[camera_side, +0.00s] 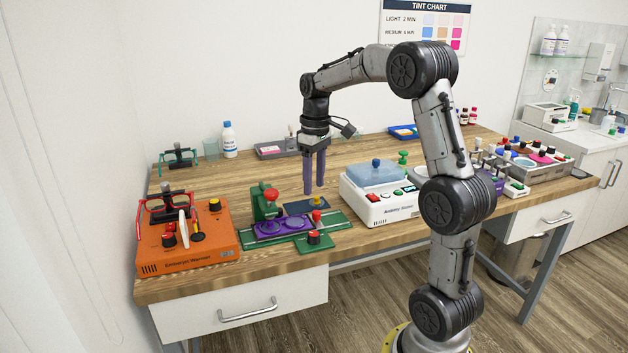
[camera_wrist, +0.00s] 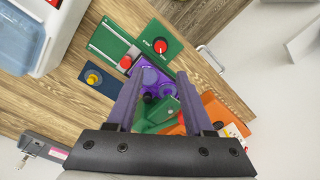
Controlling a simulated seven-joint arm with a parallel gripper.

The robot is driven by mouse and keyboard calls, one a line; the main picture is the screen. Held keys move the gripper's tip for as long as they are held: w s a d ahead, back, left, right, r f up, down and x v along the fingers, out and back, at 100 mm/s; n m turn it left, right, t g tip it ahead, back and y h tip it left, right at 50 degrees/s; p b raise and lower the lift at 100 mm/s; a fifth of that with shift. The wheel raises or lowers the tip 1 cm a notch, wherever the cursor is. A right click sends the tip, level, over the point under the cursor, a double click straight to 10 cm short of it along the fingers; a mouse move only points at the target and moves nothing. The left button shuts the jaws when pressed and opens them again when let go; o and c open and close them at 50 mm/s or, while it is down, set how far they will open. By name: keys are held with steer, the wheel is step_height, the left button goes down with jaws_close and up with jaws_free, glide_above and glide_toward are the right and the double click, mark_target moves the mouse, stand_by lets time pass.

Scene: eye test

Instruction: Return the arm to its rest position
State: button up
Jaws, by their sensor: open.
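My gripper (camera_side: 314,172) has two purple fingers and points down, held in the air above the table. It is open and nothing shows between the fingers in the side view. In the wrist view the gripper (camera_wrist: 158,92) hangs over a purple plate (camera_wrist: 151,81) on a green fixture (camera_wrist: 112,40). In the side view the purple plate (camera_side: 283,226) lies on the green fixture (camera_side: 292,241), below and left of the fingers. My arm is bent, with its upper links raised over the table's right half.
An orange warmer (camera_side: 188,254) with glasses frames stands left. A white warmer (camera_side: 372,210) with a bluish lid stands right of the fixture. A white bottle (camera_side: 229,140) and a grey tray (camera_side: 272,149) are behind. A tray of jars (camera_side: 540,170) stands far right. Bare wood (camera_side: 345,153) shows behind the gripper.

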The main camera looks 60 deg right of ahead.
steer(key=s+a+r+n+t+h, duration=0.15)
steer(key=a+r, duration=0.25)
steer(key=a, duration=0.4)
steer(key=s+a+r+n+t+y, duration=0.1)
steer(key=s+a+r+n+t, duration=0.15)
steer(key=a+r, duration=0.35)
steer(key=s+a+f+m, duration=0.1)
steer(key=s+a+f, duration=0.3)
steer(key=s, duration=0.2)
steer(key=s+a+f+m+t, duration=0.1)
steer(key=s+a+f, duration=0.2)
steer(key=s, duration=0.4)
steer(key=shift+a+f+t, duration=0.3)
steer(key=shift+a+f, duration=0.1)
steer(key=shift+a, duration=0.2)
